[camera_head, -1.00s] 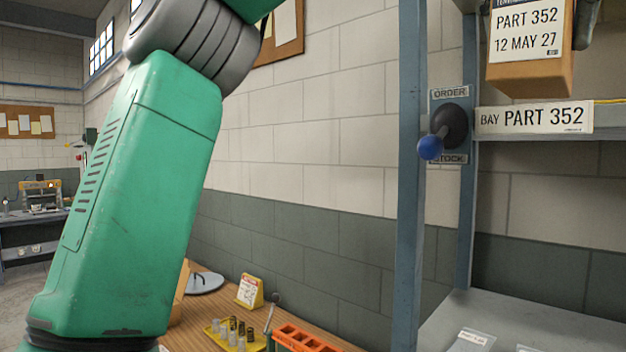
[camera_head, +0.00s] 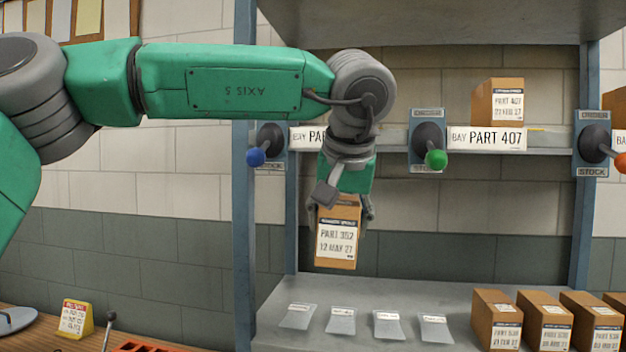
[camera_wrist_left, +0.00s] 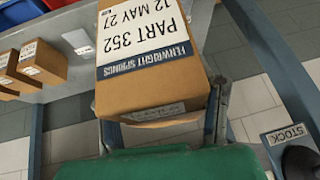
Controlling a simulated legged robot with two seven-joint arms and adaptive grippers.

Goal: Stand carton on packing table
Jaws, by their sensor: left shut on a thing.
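The carton (camera_head: 337,245), brown with a white label reading PART 352, 12 MAY 27, hangs upright in my left gripper (camera_head: 341,208), below the upper shelf's label strip. My left gripper is shut on its upper part. The left wrist view shows the same carton (camera_wrist_left: 150,75) close up, its label upside down there. In the head view the carton is in the air above and in front of the grey lower surface (camera_head: 370,285). I cannot tell which surface is the packing table. My right gripper is not in view.
Several cartons (camera_head: 497,322) stand at the right of the grey surface, with several small labelled plates (camera_head: 340,320) left of them. A PART 407 carton (camera_head: 497,100) stands on the upper shelf. A blue rack post (camera_head: 244,200) is left of my gripper. A wooden bench (camera_head: 30,325) is lower left.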

